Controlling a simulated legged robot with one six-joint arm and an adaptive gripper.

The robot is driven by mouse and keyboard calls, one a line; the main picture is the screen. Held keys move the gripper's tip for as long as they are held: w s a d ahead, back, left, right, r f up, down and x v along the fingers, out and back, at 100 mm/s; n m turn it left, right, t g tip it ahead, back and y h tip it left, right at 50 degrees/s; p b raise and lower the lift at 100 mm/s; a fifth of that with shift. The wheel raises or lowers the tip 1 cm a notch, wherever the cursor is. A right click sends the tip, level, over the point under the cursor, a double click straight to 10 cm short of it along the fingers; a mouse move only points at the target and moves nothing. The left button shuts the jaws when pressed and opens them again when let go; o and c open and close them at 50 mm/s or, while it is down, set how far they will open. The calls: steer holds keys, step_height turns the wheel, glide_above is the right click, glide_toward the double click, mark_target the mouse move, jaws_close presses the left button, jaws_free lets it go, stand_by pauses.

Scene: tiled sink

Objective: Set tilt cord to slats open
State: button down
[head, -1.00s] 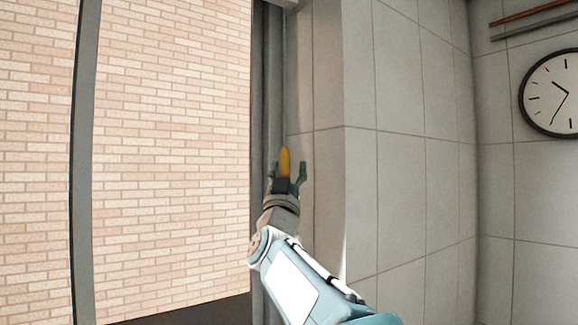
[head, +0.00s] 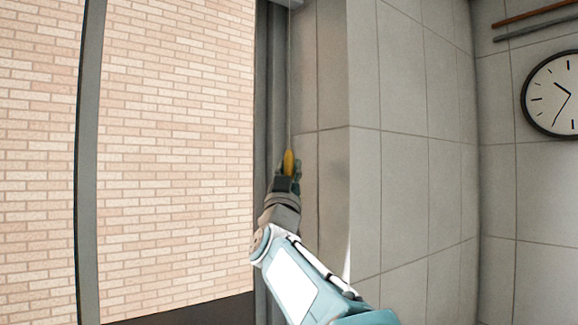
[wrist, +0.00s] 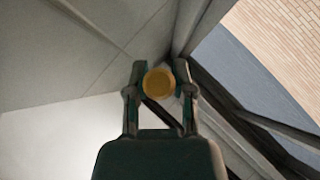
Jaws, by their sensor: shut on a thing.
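The tilt cord (head: 290,80) is a thin line hanging down beside the window frame in the head view. A yellow-orange pull (head: 289,161) is at its lower end. My gripper (head: 287,172) is shut on the pull, whose upper part sticks out above the fingers. In the wrist view the pull (wrist: 159,82) shows as a round orange end between the two fingertips of my gripper (wrist: 160,80). The slats cannot be made out in these views.
The window frame (head: 264,120) stands just left of my gripper, with a brick wall (head: 175,150) beyond it. A grey tiled wall (head: 400,180) is close on the right. A round clock (head: 553,94) hangs at the far right.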

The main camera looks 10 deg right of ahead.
step_height(320, 180, down, 10)
stand_by(0.3)
steer(key=shift+r, duration=0.1)
steer(key=shift+c, duration=2.3)
jaws_free()
steer(key=shift+a, duration=0.2)
steer(key=v, duration=1.2)
steer(key=shift+y, duration=0.5)
